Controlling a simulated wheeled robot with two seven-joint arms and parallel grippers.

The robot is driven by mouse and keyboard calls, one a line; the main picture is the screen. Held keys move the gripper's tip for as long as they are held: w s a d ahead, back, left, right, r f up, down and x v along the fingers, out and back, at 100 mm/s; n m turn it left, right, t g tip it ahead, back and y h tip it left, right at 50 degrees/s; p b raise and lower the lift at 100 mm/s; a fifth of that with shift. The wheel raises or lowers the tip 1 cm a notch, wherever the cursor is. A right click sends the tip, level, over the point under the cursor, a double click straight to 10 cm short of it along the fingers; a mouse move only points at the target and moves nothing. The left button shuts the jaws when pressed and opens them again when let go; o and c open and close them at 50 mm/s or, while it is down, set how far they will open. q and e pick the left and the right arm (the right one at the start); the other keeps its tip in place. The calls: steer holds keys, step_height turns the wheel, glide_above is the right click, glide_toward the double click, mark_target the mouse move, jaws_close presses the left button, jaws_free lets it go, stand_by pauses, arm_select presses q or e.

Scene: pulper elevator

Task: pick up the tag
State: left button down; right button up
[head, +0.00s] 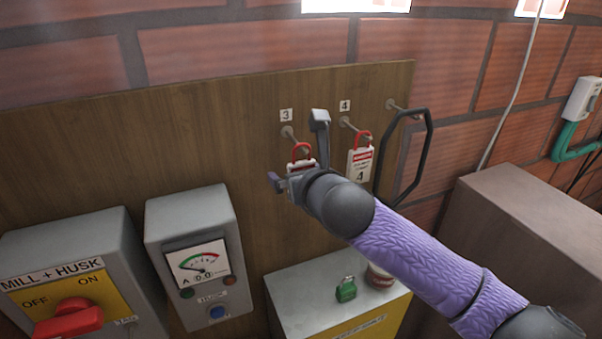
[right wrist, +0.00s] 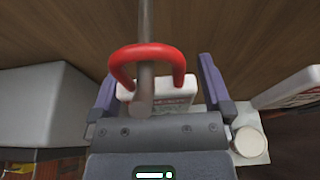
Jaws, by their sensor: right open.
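A white tag with a red loop (head: 302,151) hangs from the peg under the "3" label on the wooden board. My right gripper (head: 297,150) is at this tag and hides its lower part. In the right wrist view, the tag's white body (right wrist: 172,104) and red loop (right wrist: 125,61) lie between the two open fingers (right wrist: 157,85), with visible gaps at the sides. The peg passes through the loop. A second tag marked "4" (head: 359,165) hangs to the right, and its edge shows in the right wrist view (right wrist: 288,88). My left gripper is out of view.
A black handle-like loop (head: 428,150) hangs right of the tags. A brown box (head: 530,220) stands right.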

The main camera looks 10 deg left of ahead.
steer(key=shift+d, duration=0.1)
steer(key=c, duration=1.2)
steer(key=shift+r, duration=0.1)
